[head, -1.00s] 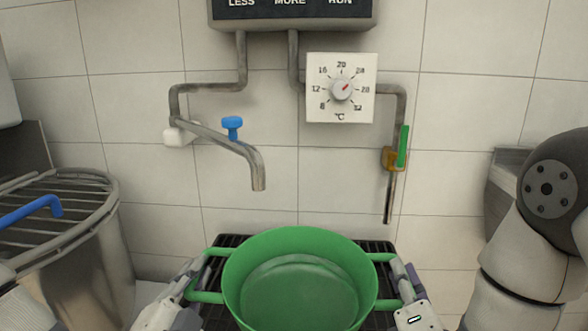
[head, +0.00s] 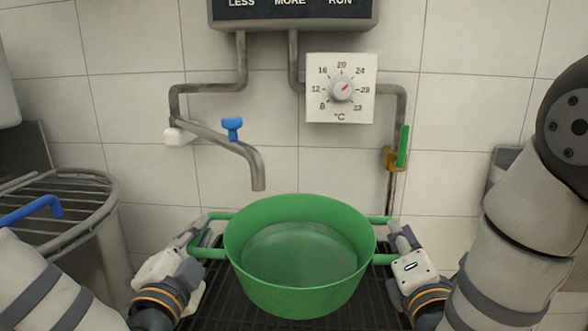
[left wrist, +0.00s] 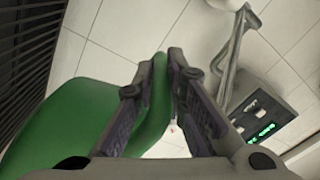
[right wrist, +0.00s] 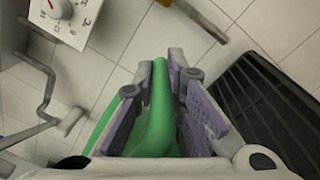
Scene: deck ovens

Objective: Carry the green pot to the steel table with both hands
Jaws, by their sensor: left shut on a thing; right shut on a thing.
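The green pot (head: 300,300) is upright in the middle of the head view, above a black slatted grate. Its inside holds a paler, glassy surface that looks like water. My left gripper (head: 197,240) is shut on the pot's left handle; the left wrist view shows its fingers (left wrist: 168,75) closed beside the green wall. My right gripper (head: 401,242) is shut on the right handle, and the right wrist view shows the green handle (right wrist: 160,100) between the fingers. I cannot make out the steel table in these views.
A tap (head: 240,150) with a blue knob hangs above the pot on the left. A temperature dial (head: 340,88) and a pipe with a green lever (head: 403,147) are on the tiled wall. A round metal container (head: 95,235) with a barred top stands at the left.

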